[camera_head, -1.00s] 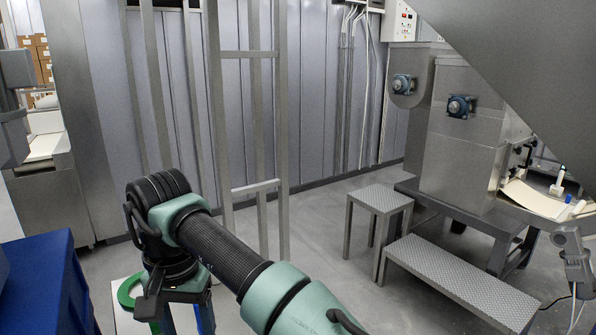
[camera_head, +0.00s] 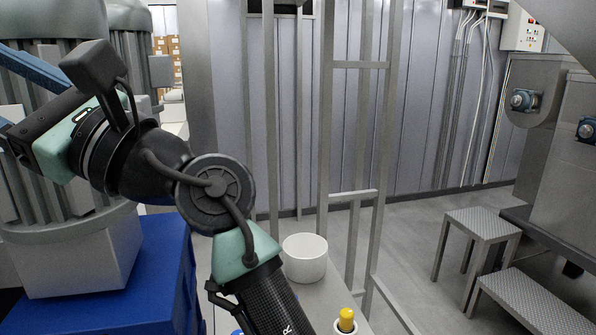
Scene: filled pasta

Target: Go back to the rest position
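My arm rises from the bottom centre and bends to the left. Its teal and black end, with my gripper (camera_head: 12,140), lies at the left edge in front of a large grey machine. The fingers are too unclear against the machine to tell whether they are open or shut. I see nothing clearly held. No marker of the rest position shows.
A blue block (camera_head: 160,275) stands at the lower left below my arm. A white round container (camera_head: 305,258) and a yellow-topped item (camera_head: 346,320) are right of my arm. Metal uprights (camera_head: 325,120) stand behind. Metal steps (camera_head: 485,228) are at the right.

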